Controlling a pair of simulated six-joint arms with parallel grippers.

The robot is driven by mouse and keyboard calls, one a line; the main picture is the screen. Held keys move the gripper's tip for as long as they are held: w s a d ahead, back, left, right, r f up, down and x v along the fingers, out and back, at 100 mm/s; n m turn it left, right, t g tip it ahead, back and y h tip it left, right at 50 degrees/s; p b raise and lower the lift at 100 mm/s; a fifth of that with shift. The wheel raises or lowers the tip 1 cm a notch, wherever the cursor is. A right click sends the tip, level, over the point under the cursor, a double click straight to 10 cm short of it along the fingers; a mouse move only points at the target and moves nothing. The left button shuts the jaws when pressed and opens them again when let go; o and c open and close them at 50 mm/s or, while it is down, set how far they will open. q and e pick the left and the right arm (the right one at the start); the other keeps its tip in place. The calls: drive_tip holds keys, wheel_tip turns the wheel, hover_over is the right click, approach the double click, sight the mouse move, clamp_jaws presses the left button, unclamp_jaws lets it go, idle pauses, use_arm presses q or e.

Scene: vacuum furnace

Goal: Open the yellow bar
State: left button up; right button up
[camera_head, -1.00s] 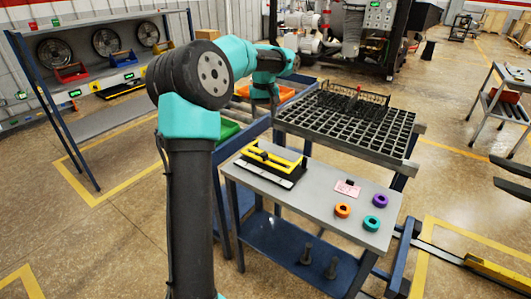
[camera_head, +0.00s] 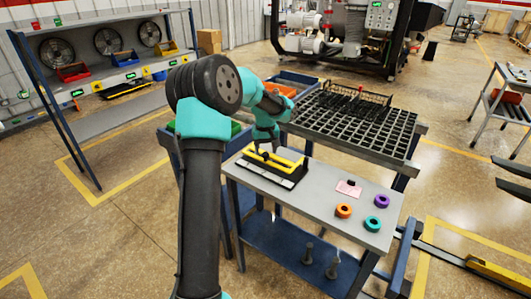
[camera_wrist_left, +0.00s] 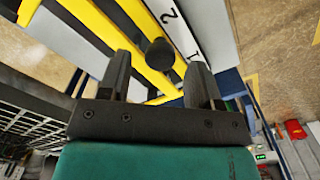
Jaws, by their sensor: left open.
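The yellow bar (camera_head: 289,158) is part of a low black-and-yellow device (camera_head: 266,173) on the grey workbench. In the left wrist view the yellow bar (camera_wrist_left: 92,27) runs diagonally, with a round black knob (camera_wrist_left: 160,53) beside it. My left gripper (camera_head: 270,150) is above the device in the head view, partly hiding it. In the left wrist view my left gripper (camera_wrist_left: 159,63) is open, with the knob between its fingertips in the picture. I cannot tell whether the fingers touch it. My right gripper is not clearly visible.
The workbench (camera_head: 318,193) also holds an orange ring (camera_head: 343,210), a purple ring (camera_head: 381,201), a teal ring (camera_head: 373,222) and a pink card (camera_head: 348,188). A black grid tray (camera_head: 353,128) stands behind. Two dark prongs (camera_head: 513,180) show at the right edge.

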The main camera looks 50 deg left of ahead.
use_arm(q)
drive_tip(key=shift+f, duration=0.85)
drive_tip(key=shift+c, duration=0.2)
clamp_jaws()
